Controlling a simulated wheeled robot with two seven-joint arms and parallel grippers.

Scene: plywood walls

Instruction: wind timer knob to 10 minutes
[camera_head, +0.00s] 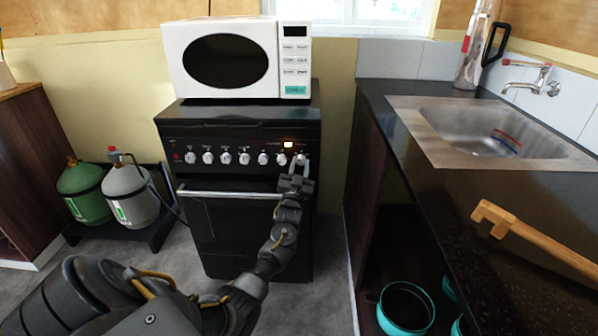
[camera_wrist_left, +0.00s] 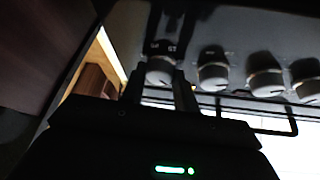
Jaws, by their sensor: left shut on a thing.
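The black stove (camera_head: 245,205) stands against the wall with a row of several white knobs along its front panel. My left gripper (camera_head: 297,172) reaches up to the panel there and is shut on this knob. In the left wrist view the knob (camera_wrist_left: 160,70) sits between the two fingers (camera_wrist_left: 160,88), with small printed marks beside it. The knob's exact setting is too small to read. My right gripper is not in view.
A white microwave (camera_head: 225,60) stands on the stove. The oven handle (camera_head: 228,195) runs below the knobs. Other knobs (camera_wrist_left: 213,72) sit close beside the held one. A dark counter (camera_head: 450,210) with a sink (camera_head: 490,130) is on the right; gas bottles (camera_head: 130,195) stand left.

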